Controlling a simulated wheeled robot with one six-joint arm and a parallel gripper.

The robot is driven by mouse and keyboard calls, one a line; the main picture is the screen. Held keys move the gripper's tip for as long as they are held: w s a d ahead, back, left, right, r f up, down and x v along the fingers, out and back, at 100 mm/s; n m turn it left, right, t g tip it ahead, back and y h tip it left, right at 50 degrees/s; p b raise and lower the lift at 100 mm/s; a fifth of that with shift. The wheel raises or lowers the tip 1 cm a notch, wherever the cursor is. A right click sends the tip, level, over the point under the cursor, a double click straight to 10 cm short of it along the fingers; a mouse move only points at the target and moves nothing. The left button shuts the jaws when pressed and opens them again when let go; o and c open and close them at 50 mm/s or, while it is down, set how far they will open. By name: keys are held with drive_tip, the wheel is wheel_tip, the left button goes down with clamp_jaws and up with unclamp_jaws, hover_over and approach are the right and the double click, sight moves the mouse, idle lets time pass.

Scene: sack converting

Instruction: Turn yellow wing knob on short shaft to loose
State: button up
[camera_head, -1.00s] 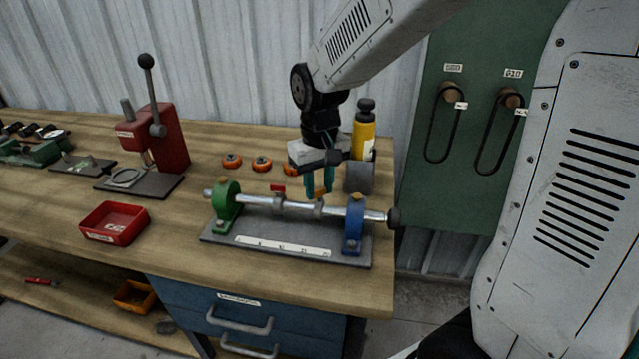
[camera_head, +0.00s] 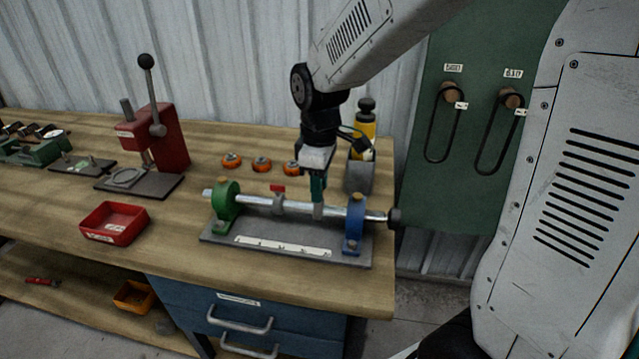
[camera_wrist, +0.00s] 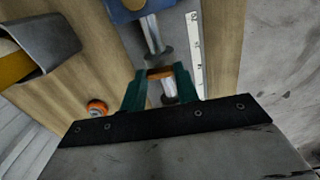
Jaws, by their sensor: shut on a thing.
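The yellow wing knob (camera_wrist: 160,73) shows orange-yellow in the wrist view, between the teal fingertips of my gripper (camera_wrist: 162,78). My gripper is shut on it. In the head view my gripper (camera_head: 318,187) points down over the right collar (camera_head: 318,211), and its fingers hide the knob. The collar sits on the silver shaft (camera_head: 345,212). The shaft runs through a green stand (camera_head: 227,201) on the left and a blue stand (camera_head: 354,225) on the right. A second collar (camera_head: 278,204) with a red wing knob (camera_head: 277,188) sits to the left.
The grey base plate (camera_head: 217,239) has a white scale strip (camera_head: 284,246). A grey holder (camera_head: 360,178) with a yellow bottle (camera_head: 363,131) stands close behind my gripper. Several orange rings (camera_head: 262,164) lie behind the shaft. A red tray (camera_head: 114,223) and red press (camera_head: 168,140) are left.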

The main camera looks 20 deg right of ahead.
drive_tip(key=shift+n, duration=0.4)
drive_tip(key=o, duration=1)
drive_tip(key=shift+r, duration=0.1)
drive_tip(key=shift+r, duration=3.85)
